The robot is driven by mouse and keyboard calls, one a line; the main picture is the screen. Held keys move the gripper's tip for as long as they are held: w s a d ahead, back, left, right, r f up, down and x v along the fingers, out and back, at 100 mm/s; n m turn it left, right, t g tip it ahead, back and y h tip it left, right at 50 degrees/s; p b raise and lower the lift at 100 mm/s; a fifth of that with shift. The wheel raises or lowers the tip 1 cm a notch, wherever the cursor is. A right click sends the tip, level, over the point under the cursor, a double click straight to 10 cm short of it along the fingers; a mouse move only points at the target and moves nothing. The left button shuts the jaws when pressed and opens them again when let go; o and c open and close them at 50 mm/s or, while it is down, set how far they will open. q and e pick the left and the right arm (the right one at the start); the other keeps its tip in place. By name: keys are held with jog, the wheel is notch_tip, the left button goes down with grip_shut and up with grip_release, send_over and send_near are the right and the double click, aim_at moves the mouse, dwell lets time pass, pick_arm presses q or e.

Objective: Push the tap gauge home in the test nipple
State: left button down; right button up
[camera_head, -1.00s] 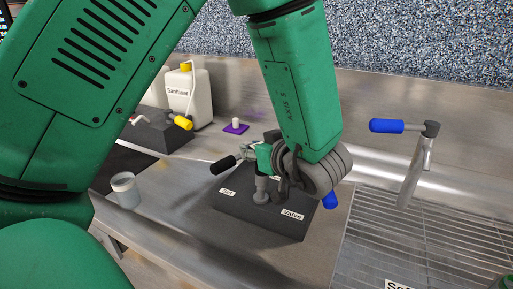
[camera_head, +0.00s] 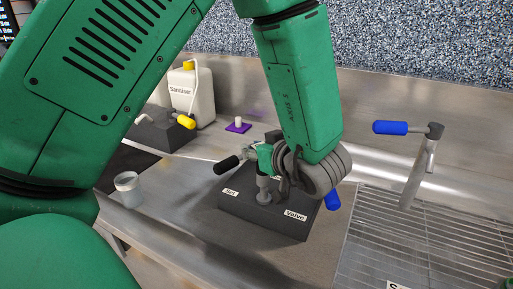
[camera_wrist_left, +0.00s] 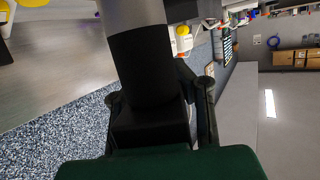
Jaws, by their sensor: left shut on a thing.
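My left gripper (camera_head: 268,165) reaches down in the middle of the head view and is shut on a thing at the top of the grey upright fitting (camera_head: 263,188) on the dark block. That thing is mostly hidden by the gripper and wrist; I take it to be the tap gauge, but cannot tell how deep it sits. In the left wrist view, a grey and black cylinder (camera_wrist_left: 140,60) stands between the fingers. A black handle (camera_head: 227,165) sticks out left of the gripper. My right gripper is in neither view.
The dark block (camera_head: 290,226) carries "Set" and "Valve" labels. A blue grip (camera_head: 332,200) shows right of my wrist. A blue-handled tap (camera_head: 404,128) stands over the drain grid (camera_head: 420,225). Left are a cup (camera_head: 128,190), a sanitiser bottle (camera_head: 190,95) and a yellow-handled fitting (camera_head: 186,121).

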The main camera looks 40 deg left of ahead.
pick_arm(q)
jog(key=shift+p, duration=0.3)
jog(key=shift+d+r, duration=0.1)
jog(key=shift+d, duration=0.1)
jog(key=shift+a+f+b, duration=0.2)
jog(key=shift+f+b, duration=0.2)
jog(key=shift+f, duration=0.45)
jog(key=shift+d+f, duration=0.1)
jog(key=shift+f, duration=0.25)
jog(key=shift+f+b, duration=0.6)
jog(key=shift+f, duration=0.4)
jog(key=c, duration=1.3)
grip_release()
